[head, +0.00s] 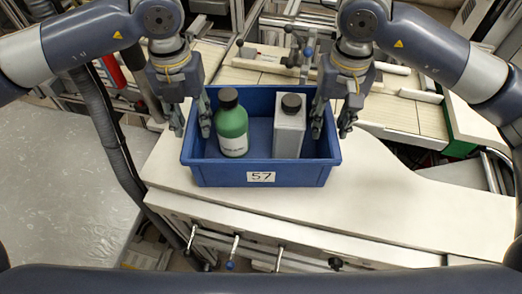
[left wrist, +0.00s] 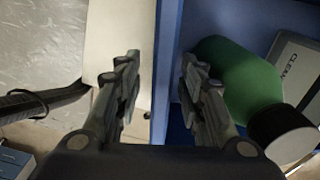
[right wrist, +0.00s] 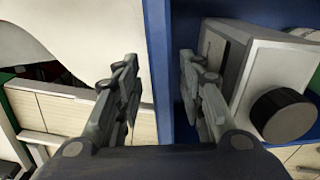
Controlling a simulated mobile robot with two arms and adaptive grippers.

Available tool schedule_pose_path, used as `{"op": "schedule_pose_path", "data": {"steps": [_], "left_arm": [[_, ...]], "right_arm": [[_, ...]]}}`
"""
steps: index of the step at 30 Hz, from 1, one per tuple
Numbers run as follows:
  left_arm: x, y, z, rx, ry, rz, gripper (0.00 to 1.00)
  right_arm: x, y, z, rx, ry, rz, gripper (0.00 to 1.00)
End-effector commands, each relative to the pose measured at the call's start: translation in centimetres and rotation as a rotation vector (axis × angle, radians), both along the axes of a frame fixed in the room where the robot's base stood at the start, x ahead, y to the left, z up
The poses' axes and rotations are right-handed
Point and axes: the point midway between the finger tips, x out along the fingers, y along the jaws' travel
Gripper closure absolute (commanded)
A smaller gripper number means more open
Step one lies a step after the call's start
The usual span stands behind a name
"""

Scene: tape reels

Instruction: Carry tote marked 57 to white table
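The blue tote (head: 218,174) marked 57 sits on a white work surface (head: 385,205) in the head view, its label facing me. It holds a green bottle (head: 231,130) with a dark cap and a grey-white container (head: 289,135) with a dark cap, both upright. My left gripper (head: 192,120) is at the tote's left wall, its open fingers on either side of the wall (left wrist: 166,70). My right gripper (head: 333,120) is at the right wall, its open fingers likewise astride the wall (right wrist: 158,60). Both grippers show a gap between fingers and wall.
Behind the tote are a slatted wooden surface (head: 265,70) and machine parts with levers. Levers and knobs (head: 235,250) line the front edge of the work surface. Grey floor (head: 60,190) lies open at the left. The white surface to the tote's right is clear.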

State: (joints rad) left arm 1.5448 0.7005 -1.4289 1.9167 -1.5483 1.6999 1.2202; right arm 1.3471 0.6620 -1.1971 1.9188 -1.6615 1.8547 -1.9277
Motion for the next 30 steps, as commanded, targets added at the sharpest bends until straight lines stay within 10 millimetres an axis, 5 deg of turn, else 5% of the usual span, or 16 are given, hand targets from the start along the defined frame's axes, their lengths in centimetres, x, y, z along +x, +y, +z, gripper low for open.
{"op": "schedule_pose_path", "data": {"steps": [8,21,30], "left_arm": [[0.0,-0.1,0.6,-0.003,-0.002,-0.002,0.64],[0.1,-0.2,8.9,-0.003,-0.004,-0.001,0.64],[0.0,-0.1,11.9,-0.002,0.000,-0.001,0.64]], "right_arm": [[0.0,0.1,0.0,0.004,-0.001,0.002,0.64],[0.0,0.2,0.0,0.005,-0.001,0.003,0.64],[0.0,0.2,0.3,0.005,-0.002,0.003,0.64]]}}
